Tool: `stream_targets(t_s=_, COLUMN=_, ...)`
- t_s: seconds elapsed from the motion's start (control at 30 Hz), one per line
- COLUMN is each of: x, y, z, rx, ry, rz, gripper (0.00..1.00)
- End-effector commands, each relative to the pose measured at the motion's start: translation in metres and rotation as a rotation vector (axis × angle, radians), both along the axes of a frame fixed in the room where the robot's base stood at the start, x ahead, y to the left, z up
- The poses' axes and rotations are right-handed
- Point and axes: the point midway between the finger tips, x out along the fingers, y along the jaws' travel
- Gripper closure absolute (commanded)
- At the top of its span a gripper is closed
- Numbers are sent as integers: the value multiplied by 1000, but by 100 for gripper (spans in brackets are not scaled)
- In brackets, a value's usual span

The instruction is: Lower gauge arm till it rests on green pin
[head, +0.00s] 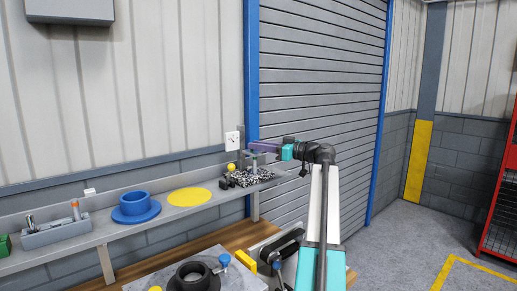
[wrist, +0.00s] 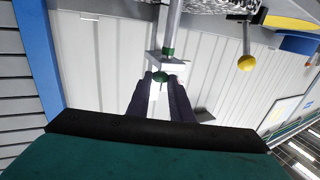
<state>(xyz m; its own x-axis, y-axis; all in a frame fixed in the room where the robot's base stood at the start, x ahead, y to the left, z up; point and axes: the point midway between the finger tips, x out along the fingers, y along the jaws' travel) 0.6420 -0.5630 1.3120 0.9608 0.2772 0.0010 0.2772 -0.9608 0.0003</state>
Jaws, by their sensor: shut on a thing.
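My gripper (wrist: 162,80) is shut at the gauge's pale arm (wrist: 155,65), with a small green knob between the fingertips in the wrist view. Close beside this pale part, a grey post has a green end (wrist: 167,52), which looks like the green pin. I cannot tell whether the arm touches it. In the head view my gripper (head: 266,148) reaches in from the right over the speckled gauge base (head: 250,178) at the shelf's right end. The fingers and the small size hide the contact there.
A yellow ball on a thin stem (wrist: 247,62) stands near the gauge. The shelf (head: 105,233) also holds a yellow disc (head: 189,197), a blue cup-shaped part (head: 136,207) and a grey tray (head: 55,233). A grey shutter (head: 320,80) stands behind my arm.

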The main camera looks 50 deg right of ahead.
Motion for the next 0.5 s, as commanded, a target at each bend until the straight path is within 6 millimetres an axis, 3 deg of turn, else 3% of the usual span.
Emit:
stream_targets(t_s=0.27, x=-1, y=0, z=-2, rx=0, ry=3, rz=2, gripper=100)
stream_targets(t_s=0.3, x=-1, y=0, z=-2, rx=0, ry=3, rz=2, gripper=74)
stream_targets(t_s=0.37, x=-1, y=0, z=-2, rx=0, ry=3, rz=2, gripper=64)
stream_targets(t_s=0.5, x=-1, y=0, z=-1, rx=0, ry=2, rz=1, gripper=63)
